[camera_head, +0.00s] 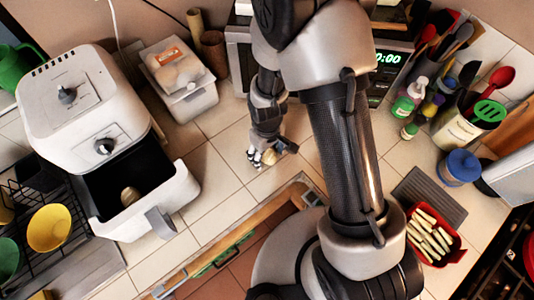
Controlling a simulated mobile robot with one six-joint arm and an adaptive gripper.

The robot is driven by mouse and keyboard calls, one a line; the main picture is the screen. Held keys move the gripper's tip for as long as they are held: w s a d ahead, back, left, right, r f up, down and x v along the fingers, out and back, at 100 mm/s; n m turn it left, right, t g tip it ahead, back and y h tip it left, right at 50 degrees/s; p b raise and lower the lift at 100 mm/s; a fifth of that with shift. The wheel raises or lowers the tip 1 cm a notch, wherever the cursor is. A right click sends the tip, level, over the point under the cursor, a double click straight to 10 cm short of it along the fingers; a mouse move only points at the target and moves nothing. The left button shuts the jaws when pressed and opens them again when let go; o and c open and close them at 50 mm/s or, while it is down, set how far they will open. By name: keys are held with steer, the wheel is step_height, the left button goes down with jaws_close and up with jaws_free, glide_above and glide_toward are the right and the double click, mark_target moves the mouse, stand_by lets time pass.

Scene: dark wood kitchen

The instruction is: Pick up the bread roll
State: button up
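My gripper (262,158) is low over the tiled counter, in the middle of the camera_head view, pointing down. A small tan piece that looks like a bread roll (270,156) shows at its fingertips, partly hidden by the fingers. I cannot tell whether the fingers are closed on it or only around it. Another small tan, roll-like item (130,196) lies inside the dark, pulled-out drawer of the white air fryer (95,110) at left.
A clear bin with a bag of light round items (180,72) stands at the back. A yellow bowl (50,228) sits in a rack at left. At right are bottles, utensils and a red tray (448,258) of pale sticks. Counter left of my gripper is clear.

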mark_target(267, 152)
steer(key=c, duration=0.9)
steer(key=shift+c, duration=0.2)
step_height(267, 152, up, 20)
steer(key=p, duration=0.4)
steer(key=shift+p, duration=0.4)
